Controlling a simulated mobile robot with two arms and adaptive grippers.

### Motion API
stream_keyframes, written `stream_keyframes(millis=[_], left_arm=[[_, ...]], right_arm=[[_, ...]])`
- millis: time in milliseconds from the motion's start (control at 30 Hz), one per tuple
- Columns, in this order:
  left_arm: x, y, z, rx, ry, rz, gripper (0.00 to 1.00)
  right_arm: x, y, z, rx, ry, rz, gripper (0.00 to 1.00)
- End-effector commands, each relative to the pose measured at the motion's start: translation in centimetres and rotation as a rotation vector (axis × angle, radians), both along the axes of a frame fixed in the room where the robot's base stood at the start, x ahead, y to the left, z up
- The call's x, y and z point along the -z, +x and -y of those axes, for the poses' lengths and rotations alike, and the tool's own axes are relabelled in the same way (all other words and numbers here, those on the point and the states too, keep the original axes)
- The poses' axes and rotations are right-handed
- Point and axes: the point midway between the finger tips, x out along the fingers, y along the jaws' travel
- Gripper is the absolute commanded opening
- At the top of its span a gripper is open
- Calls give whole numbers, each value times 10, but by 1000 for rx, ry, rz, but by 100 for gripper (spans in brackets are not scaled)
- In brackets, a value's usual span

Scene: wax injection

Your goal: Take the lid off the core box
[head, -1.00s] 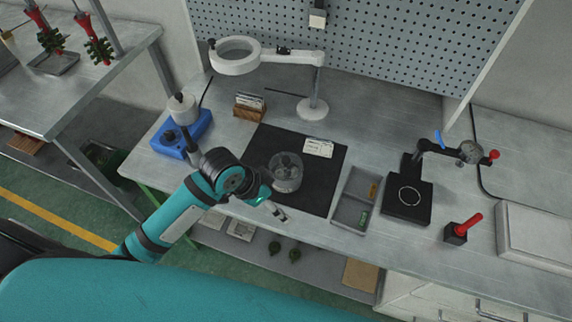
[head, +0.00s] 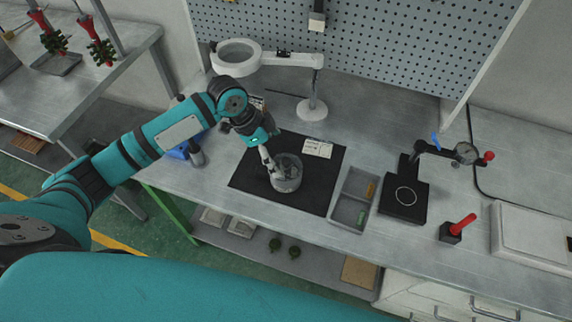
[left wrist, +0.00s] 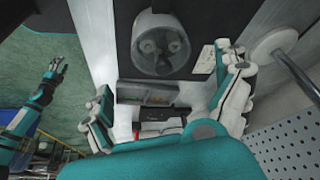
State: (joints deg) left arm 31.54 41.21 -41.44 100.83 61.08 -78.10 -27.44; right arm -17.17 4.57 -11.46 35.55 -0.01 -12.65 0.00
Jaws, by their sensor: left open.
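The core box (head: 287,181) is a round, grey, see-through container on the black mat, and in the left wrist view (left wrist: 160,62) it shows several rounded shapes inside. Its clear lid is hard to tell apart from the box; it appears to be on top. My left gripper (head: 268,161) reaches down at the left rim of the box in the head view. In the left wrist view its fingers (left wrist: 168,95) are wide apart with nothing between the tips. Whether a finger touches the box, I cannot tell. My right gripper (left wrist: 56,68) shows small over the green floor, its fingers apart.
The black mat (head: 322,180) also bears a white card (head: 318,148). Right of it are a grey divided tray (head: 345,211), a black dial-gauge stand (head: 404,205) and a red-handled tool (head: 454,231). A magnifier lamp (head: 313,108) stands behind. Free tabletop lies along the front edge.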

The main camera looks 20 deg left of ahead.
Motion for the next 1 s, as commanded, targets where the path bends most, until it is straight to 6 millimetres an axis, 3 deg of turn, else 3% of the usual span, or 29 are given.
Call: stream_keyframes(millis=[133,433,700,1000], left_arm=[[22,4,10,-1,-1,-2,100],[44,8,17,-1,0,-3,100],[79,15,29,-1,0,0,100],[84,16,30,-1,1,2,99]], right_arm=[[-7,0,0,0,0,0,40],[-16,0,0,1,0,0,40],[-26,0,0,0,0,0,40],[-26,0,0,0,0,0,40]])
